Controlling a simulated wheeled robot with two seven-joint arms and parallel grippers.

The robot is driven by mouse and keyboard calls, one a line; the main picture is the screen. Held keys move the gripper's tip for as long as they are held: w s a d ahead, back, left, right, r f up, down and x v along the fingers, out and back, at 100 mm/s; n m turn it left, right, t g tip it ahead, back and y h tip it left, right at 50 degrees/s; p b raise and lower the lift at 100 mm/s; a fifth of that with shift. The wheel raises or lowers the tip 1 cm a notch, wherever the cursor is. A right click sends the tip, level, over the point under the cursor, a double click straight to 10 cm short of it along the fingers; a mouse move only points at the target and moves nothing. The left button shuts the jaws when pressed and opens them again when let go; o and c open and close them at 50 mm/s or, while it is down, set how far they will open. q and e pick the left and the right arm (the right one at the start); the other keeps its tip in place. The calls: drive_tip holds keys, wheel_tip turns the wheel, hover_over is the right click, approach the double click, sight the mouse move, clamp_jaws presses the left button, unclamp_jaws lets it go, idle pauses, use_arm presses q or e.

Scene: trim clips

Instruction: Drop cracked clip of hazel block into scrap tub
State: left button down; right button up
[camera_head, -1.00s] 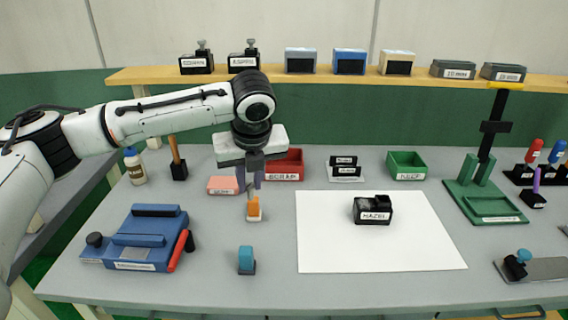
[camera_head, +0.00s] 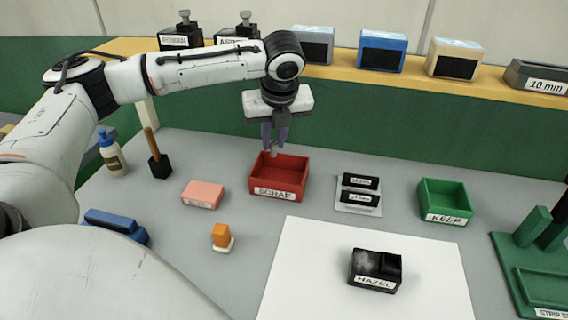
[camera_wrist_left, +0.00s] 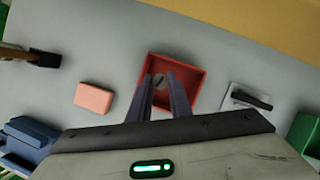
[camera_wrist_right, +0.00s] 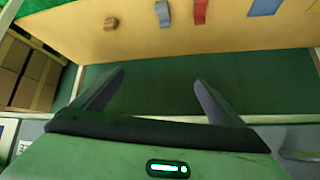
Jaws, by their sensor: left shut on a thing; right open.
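The black block labelled HAZEL (camera_head: 376,270) sits on the white mat. The red scrap tub (camera_head: 262,187) stands behind the mat to its left; it also shows in the left wrist view (camera_wrist_left: 200,78). My left gripper (camera_head: 274,146) is directly over the tub, pointing down. It is shut on a small grey clip (camera_wrist_left: 159,82), seen between its fingertips over the tub's inside. Any crack in the clip is too small to make out. My right gripper (camera_wrist_right: 157,82) is open and empty in the right wrist view, away from the tabletop.
A green KEEP tub (camera_head: 446,215) stands at the right. A tray with black labelled pieces (camera_head: 358,204) lies between the tubs. A pink block (camera_head: 203,194) and an orange-topped item (camera_head: 222,236) lie left of the scrap tub. A shelf with several blocks runs behind.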

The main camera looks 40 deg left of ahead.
sight(274, 153)
use_arm(q)
drive_tip(key=shift+f, duration=2.15)
drive_tip(key=c, duration=1.5)
unclamp_jaws()
drive_tip(key=shift+c, duration=0.2)
drive_tip(key=v, duration=1)
drive_tip(key=shift+r, duration=0.2)
